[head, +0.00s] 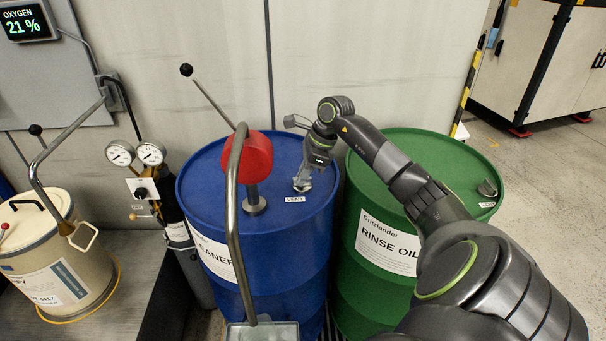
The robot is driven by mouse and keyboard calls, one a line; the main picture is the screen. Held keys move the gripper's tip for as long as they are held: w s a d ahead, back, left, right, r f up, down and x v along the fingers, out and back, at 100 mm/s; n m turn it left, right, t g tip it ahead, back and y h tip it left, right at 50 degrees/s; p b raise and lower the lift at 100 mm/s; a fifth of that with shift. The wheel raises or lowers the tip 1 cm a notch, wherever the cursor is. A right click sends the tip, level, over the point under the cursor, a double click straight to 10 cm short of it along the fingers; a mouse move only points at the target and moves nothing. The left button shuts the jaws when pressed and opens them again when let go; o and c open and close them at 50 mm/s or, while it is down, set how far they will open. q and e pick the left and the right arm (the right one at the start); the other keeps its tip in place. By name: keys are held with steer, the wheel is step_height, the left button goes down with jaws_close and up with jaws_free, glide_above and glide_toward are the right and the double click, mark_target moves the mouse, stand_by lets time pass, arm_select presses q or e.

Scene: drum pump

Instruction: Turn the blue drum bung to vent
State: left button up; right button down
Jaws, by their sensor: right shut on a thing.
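The blue drum (258,280) stands upright in the middle of the head view, with a red pump (258,157) on its top. Its bung (301,185) is on the right part of the lid, just behind a white VENT label (295,199). My right gripper (304,178) reaches down onto the bung from above and is shut on it. The gripper hides much of the bung, so how far it is turned cannot be told. My left gripper is not in view.
A green drum (372,290) with its own bung (487,188) stands close on the right, under my right arm. The pump's bent pipe (236,240) runs down in front of the blue drum to a clear container (262,331). Gauges (135,153) and a beige bucket (50,262) are left.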

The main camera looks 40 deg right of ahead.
steer(key=n+b, duration=0.2)
steer(key=b, duration=0.1)
steer(key=n+g+b, duration=0.1)
steer(key=n+b, duration=0.1)
steer(key=b, duration=0.2)
steer(key=shift+w+f+y, duration=0.1)
steer(key=shift+f+y, duration=0.1)
steer(key=shift+y, duration=0.2)
steer(key=shift+r+n+g, duration=0.15)
steer(key=shift+n+g, duration=0.25)
steer(key=shift+n, duration=0.2)
steer(key=shift+r+n, duration=0.25)
steer(key=shift+n, duration=0.15)
steer(key=n+g+p, duration=0.1)
steer(key=n+p, duration=0.2)
steer(key=p, duration=0.3)
steer(key=n+g+p, duration=0.2)
steer(key=n+p, duration=0.2)
steer(key=p, duration=0.3)
steer(key=shift+r+n, duration=0.15)
steer(key=shift+n, duration=0.15)
steer(key=shift+w+n+g+h+p, duration=0.1)
steer(key=shift+n+g+h+p, duration=0.4)
steer(key=shift+n+p, duration=0.45)
steer(key=shift+f+n, duration=0.2)
steer(key=shift+n, duration=0.85)
steer(key=shift+n+g+h, duration=0.3)
steer(key=c, duration=1.5)
jaws_free()
steer(key=shift+f, duration=0.1)
